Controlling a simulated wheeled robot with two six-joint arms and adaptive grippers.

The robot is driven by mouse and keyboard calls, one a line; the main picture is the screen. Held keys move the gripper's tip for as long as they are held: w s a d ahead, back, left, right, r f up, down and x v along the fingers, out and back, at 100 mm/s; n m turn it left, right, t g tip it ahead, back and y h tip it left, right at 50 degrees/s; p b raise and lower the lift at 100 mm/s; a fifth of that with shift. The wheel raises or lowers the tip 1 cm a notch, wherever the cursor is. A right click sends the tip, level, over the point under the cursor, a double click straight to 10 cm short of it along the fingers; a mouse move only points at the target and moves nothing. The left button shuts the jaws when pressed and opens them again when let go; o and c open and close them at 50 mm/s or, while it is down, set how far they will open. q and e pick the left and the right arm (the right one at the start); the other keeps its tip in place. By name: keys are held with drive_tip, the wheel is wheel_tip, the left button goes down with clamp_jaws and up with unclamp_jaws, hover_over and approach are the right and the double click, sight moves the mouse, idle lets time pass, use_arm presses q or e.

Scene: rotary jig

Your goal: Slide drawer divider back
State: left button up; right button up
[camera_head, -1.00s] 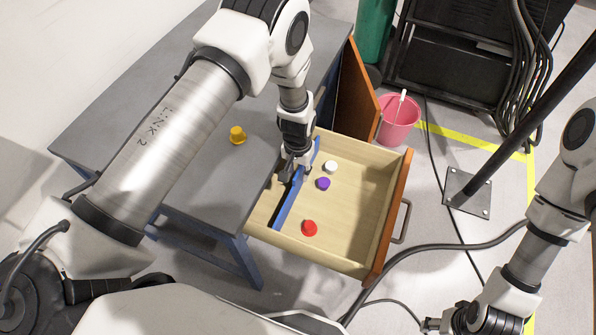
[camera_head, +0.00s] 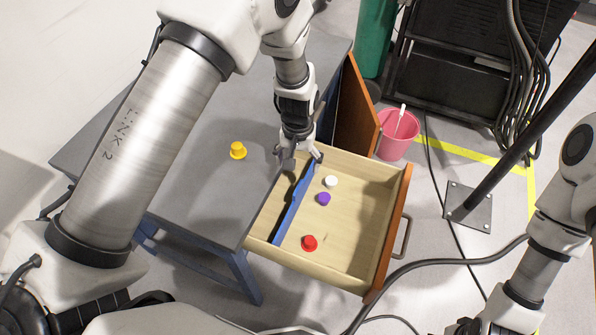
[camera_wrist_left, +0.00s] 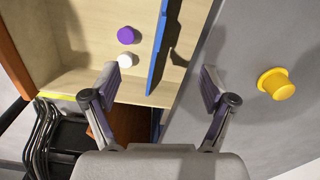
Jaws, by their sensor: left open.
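The blue divider (camera_head: 291,208) stands upright across the open wooden drawer (camera_head: 345,262), nearer the desk than the drawer front. My left gripper (camera_head: 298,158) is open at the divider's far end, above the drawer's far desk-side corner. In the left wrist view, the divider (camera_wrist_left: 158,48) extends into the space ahead of the open left fingers (camera_wrist_left: 160,82), and neither finger is seen closed on it. A white piece (camera_head: 331,181), a purple piece (camera_head: 323,199) and a red piece (camera_head: 309,243) lie on the drawer floor, on the front side of the divider. My right gripper is out of frame.
A yellow piece (camera_head: 238,150) sits on the grey desk top (camera_head: 215,185) beside the drawer. An orange cabinet door (camera_head: 359,105) stands open behind the drawer. A pink bucket (camera_head: 398,140) is on the floor beyond. Cables cross the floor at right.

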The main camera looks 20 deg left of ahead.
sight(298, 188)
use_arm(q)
drive_tip(key=f+n+b, duration=0.1)
drive_tip(key=n, duration=0.3)
drive_tip(key=s+n+b, duration=0.1)
drive_tip(key=n, duration=0.4)
drive_tip(key=f+n+b, duration=0.1)
drive_tip(key=n+b, duration=0.1)
drive_tip(key=n, duration=0.2)
drive_tip(key=shift+s+f+g, duration=0.15)
drive_tip(key=shift+f+g, duration=0.15)
drive_tip(key=f+n+b, duration=0.1)
drive_tip(key=b, duration=0.1)
drive_tip(key=f+n+b, duration=0.1)
drive_tip(key=n+b, duration=0.1)
drive_tip(key=b, duration=0.1)
drive_tip(key=shift+w+f, duration=0.1)
drive_tip(key=shift+w, duration=0.25)
drive_tip(key=shift+w+b, duration=0.4)
drive_tip(key=shift+b, duration=0.1)
drive_tip(key=shift+f, duration=0.3)
wheel_tip(298, 188, down, 7)
drive_tip(key=shift+r, duration=0.2)
drive_tip(key=shift+s, duration=0.1)
drive_tip(key=shift+c, duration=0.3)
